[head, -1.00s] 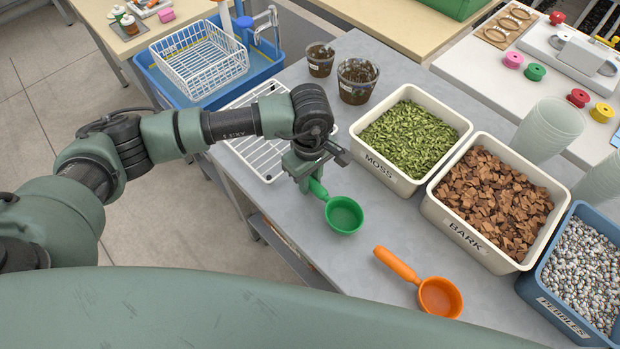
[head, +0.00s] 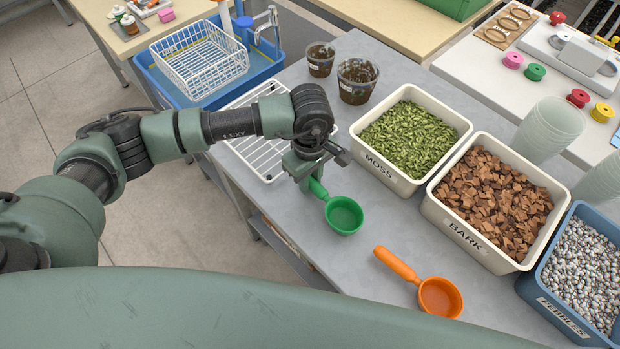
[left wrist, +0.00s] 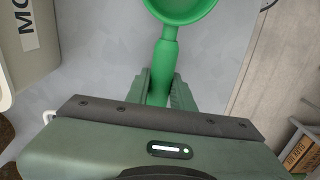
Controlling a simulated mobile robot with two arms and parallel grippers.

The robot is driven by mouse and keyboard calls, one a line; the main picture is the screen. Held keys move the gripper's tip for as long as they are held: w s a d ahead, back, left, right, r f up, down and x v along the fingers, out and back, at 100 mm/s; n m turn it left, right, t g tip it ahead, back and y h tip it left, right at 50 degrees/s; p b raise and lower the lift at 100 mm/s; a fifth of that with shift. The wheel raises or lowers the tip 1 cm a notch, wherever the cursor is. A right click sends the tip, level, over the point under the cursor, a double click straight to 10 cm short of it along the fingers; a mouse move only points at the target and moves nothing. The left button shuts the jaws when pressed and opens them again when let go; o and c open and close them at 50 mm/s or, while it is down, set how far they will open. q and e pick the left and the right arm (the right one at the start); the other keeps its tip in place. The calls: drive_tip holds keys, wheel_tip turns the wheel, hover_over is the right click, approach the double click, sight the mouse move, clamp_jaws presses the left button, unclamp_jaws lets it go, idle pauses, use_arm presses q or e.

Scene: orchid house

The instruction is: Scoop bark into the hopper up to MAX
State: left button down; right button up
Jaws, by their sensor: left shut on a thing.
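My left gripper (head: 312,182) is shut on the handle of a green scoop (head: 343,214); the grip also shows in the left wrist view, where the fingers (left wrist: 160,88) close around the green handle (left wrist: 165,60). The scoop's bowl looks empty and is over the grey table; I cannot tell if it touches. A cream bin labelled BARK (head: 466,238) stands to the right, filled with brown bark chips (head: 495,200). An orange scoop (head: 439,297) lies empty on the table in front of it. I see no hopper marked MAX. My right gripper is not in view.
A cream MOSS bin (head: 392,178) stands beside the bark bin, and a blue PEBBLES bin (head: 562,316) is at the right edge. Two clear pots (head: 358,82) and a white wire rack (head: 258,150) are behind. Clear cups (head: 548,130) stand beyond the bark.

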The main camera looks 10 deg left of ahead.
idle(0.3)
use_arm(q)
drive_tip(key=shift+r+p, duration=1.05)
drive_tip(key=shift+r, duration=1.5)
